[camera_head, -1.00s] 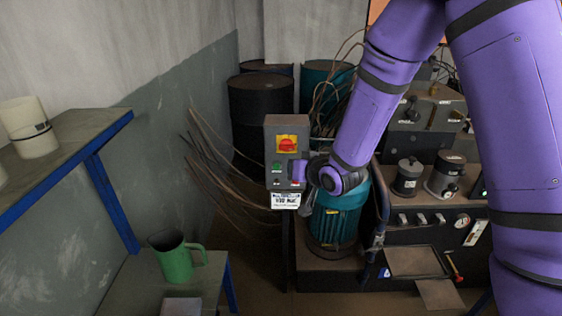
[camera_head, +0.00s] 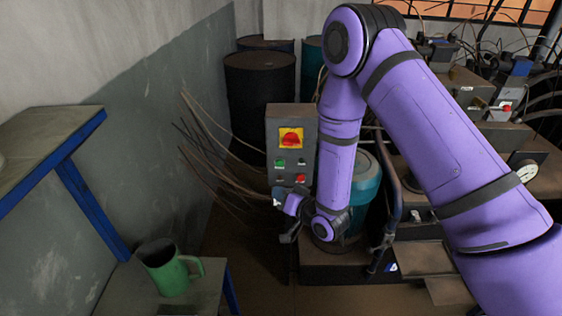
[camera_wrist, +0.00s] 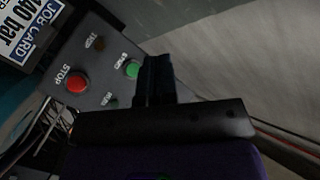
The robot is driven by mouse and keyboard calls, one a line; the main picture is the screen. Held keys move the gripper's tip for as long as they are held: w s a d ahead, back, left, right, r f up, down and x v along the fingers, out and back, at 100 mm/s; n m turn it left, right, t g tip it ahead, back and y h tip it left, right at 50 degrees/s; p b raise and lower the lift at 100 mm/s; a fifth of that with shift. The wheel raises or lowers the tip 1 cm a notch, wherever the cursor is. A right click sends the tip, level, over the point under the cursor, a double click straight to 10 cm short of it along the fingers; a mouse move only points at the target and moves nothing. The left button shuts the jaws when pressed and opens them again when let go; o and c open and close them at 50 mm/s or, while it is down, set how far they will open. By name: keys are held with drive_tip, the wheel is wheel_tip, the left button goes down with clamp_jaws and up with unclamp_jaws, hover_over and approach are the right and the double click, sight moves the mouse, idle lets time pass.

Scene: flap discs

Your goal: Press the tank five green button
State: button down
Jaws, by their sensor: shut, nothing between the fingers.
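A grey control box (camera_head: 291,120) shows in the head view with a red and yellow switch at its top. Below the switch are a green button (camera_head: 279,161) and, lower right, a red button (camera_head: 301,178). The wrist view shows the green button (camera_wrist: 131,68) and the red button marked STOP (camera_wrist: 76,82). My gripper (camera_wrist: 156,62) is shut and empty; its fingertips appear just right of the green button there. Contact cannot be told. In the head view my gripper (camera_head: 285,207) covers the area under the box. No tank number is readable.
Loose cables and dark drums (camera_head: 258,95) are behind the box. A green jug (camera_head: 168,268) sits on a low shelf at left.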

sight(280, 163)
idle(0.3)
drive_tip(key=shift+w+d, duration=0.15)
drive_tip(key=shift+w, duration=4.2)
drive_tip(key=shift+w, duration=0.2)
drive_tip(key=shift+w, duration=0.25)
drive_tip(key=shift+w, duration=0.5)
drive_tip(key=shift+s, duration=0.9)
